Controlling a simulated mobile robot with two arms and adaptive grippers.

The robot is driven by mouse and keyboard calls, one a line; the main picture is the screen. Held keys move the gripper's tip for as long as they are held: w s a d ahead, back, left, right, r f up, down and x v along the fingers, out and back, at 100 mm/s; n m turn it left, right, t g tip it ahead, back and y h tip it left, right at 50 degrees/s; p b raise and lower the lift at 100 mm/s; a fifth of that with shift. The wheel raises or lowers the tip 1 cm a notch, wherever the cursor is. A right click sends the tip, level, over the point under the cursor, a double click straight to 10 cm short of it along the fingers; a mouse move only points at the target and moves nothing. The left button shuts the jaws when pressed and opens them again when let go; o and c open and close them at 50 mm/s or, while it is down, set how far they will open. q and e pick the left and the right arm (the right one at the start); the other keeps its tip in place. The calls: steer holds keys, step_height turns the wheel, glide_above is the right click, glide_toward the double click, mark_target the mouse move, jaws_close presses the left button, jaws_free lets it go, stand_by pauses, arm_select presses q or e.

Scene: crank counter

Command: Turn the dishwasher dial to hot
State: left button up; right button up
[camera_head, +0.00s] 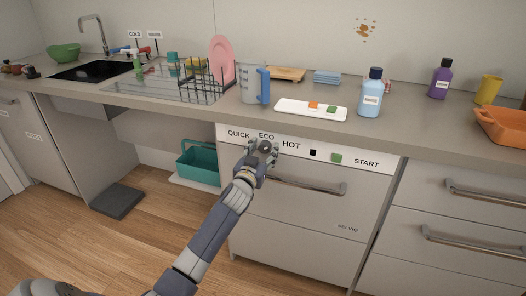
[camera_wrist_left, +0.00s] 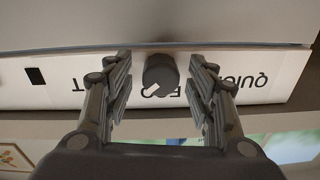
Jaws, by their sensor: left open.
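The dishwasher's white control strip (camera_head: 370,160) reads QUICK, ECO, HOT and START. The dark round dial (camera_wrist_left: 161,70) sits on this strip; it shows in the left wrist view, where the lettering is upside down. Its white mark points toward the ECO lettering, which is partly covered. My left gripper (camera_head: 262,148) is at the strip by ECO and HOT. In the left wrist view my left gripper (camera_wrist_left: 161,84) is open, one finger on each side of the dial, with visible gaps. The dial is mostly hidden by the gripper in the head view. My right gripper is not in view.
A black square (camera_head: 313,152) and a green button (camera_head: 336,158) are on the strip, right of HOT. The dishwasher handle (camera_head: 310,186) runs below. The counter above holds a blue-handled jug (camera_head: 252,84), a white tray (camera_head: 290,107) and a blue bottle (camera_head: 370,96).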

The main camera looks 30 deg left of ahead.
arm_select(q)
steer(key=v, duration=1.2)
steer(key=shift+r, duration=0.1)
